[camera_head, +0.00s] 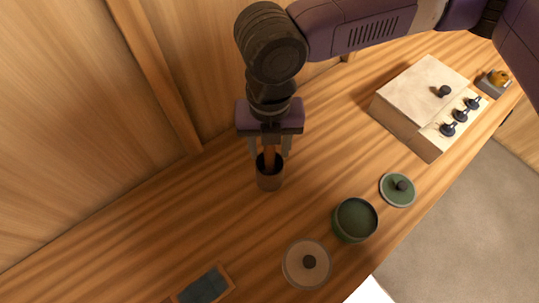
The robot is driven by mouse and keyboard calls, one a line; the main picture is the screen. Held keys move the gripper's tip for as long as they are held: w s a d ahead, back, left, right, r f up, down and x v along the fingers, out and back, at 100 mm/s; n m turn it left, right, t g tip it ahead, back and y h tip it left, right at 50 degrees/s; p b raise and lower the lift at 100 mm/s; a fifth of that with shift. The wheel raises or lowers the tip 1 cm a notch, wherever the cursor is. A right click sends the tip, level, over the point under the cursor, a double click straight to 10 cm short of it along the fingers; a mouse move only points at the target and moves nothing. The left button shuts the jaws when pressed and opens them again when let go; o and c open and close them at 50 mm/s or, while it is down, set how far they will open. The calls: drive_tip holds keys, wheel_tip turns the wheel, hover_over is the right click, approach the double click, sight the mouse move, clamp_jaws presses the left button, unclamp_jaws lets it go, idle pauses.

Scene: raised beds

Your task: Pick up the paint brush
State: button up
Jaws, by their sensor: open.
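A dark cylindrical cup (269,180) stands upright on the wooden surface. A brown wooden handle, which looks like the paint brush (269,157), sticks up out of it. The lower part of the brush is hidden inside the cup. My gripper (270,155) points down right above the cup. It is open, with one finger on each side of the handle. I cannot tell whether either finger touches the handle.
A green pot (354,220), its green lid (398,190) and a beige lid (307,263) lie to the right and front. A pale box with dark knobs (418,100) stands at the back right. A dark framed tile (205,288) is at the front. A wooden wall (75,110) rises close behind.

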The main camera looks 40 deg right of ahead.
drive_tip(key=shift+f, duration=0.1)
clamp_jaws()
idle(0.3)
